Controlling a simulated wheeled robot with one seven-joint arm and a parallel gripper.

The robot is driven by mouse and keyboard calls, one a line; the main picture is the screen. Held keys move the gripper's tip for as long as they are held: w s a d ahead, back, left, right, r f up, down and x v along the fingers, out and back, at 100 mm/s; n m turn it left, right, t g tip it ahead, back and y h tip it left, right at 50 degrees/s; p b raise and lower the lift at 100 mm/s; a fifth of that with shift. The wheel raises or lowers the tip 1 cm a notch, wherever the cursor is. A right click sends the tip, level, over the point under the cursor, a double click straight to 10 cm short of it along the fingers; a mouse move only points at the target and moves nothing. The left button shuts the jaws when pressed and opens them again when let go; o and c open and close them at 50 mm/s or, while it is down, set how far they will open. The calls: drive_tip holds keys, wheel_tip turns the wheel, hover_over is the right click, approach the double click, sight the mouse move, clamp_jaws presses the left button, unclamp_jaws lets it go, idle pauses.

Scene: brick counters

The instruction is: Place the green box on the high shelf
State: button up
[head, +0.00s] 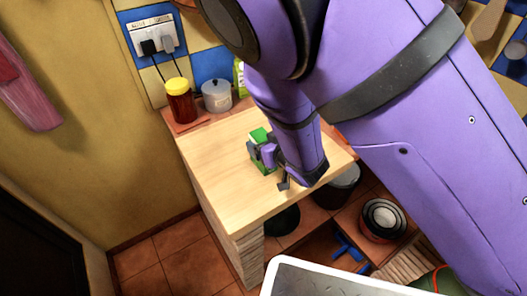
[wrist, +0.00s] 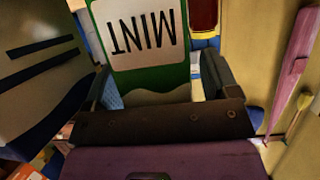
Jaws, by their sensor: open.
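The green box (head: 259,136) stands on the light wooden counter top (head: 220,170) in the head view, partly hidden by my gripper (head: 266,158). In the wrist view the green box (wrist: 140,45) shows a white label reading "MINT" upside down, and its lower part is green. My gripper (wrist: 160,82) is open, with the box in front of and between its fingers. No high shelf can be made out.
A yellow-lidded jar (head: 180,104) and a grey lidded pot (head: 216,97) stand at the counter's back left. Lower shelves hold a dark pot (head: 340,184) and stacked bowls (head: 383,218). The counter's front left is clear.

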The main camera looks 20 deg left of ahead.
drive_tip(key=shift+w+a+f, duration=0.1)
drive_tip(key=shift+w+a, duration=0.05)
drive_tip(key=shift+a, duration=0.05)
drive_tip(key=c, duration=1.1)
